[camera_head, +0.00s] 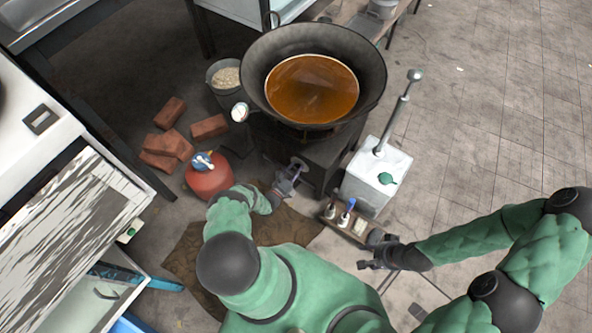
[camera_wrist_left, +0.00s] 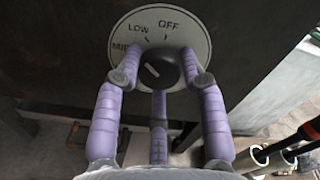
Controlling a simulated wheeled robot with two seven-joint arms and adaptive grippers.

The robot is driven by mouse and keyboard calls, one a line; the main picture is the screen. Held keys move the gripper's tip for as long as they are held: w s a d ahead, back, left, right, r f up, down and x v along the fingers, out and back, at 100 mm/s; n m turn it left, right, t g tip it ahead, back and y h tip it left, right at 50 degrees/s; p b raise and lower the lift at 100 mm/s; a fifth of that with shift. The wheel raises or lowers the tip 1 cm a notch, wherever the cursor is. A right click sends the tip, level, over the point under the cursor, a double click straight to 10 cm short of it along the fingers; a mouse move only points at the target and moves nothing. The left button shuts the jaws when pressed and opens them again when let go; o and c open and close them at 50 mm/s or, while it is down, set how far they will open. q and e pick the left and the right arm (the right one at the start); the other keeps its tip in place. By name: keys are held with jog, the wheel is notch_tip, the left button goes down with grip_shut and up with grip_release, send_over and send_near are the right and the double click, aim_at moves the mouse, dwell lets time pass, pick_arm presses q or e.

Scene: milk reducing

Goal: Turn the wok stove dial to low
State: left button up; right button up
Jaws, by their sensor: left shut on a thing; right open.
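The wok (camera_head: 375,68) holds amber-brown liquid and sits on a dark stove (camera_head: 318,160) in the head view. In the left wrist view the stove dial (camera_wrist_left: 158,68) is a black knob on a round white plate (camera_wrist_left: 192,22) reading OFF, LOW and a partly covered MID. A pale line crosses the knob diagonally; which mark it indicates is unclear. My left gripper (camera_head: 293,170) is at the stove front, its purple fingers (camera_wrist_left: 160,80) closed around the knob. My right gripper (camera_head: 372,252) is open and empty, low at the right, away from the stove.
A red gas cylinder (camera_head: 210,178) and bricks (camera_head: 168,145) are left of the stove, with a bucket (camera_head: 224,76) behind. A white box with a lever (camera_head: 372,178) and a bottle caddy (camera_head: 345,219) stand to its right.

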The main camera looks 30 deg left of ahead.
pick_arm(q)
jog(key=shift+w+a+r, duration=0.35)
jog(key=shift+r, duration=0.2)
jog(key=o, duration=1.1)
jog(key=shift+o, duration=0.2)
jog(key=shift+d+f, duration=0.1)
jog(key=shift+f, duration=0.05)
jog(key=shift+s+f, duration=0.1)
jog(key=shift+s, duration=0.2)
jog(key=s, duration=1.1)
jog(key=shift+s+a, duration=0.3)
jog(key=shift+a, duration=0.1)
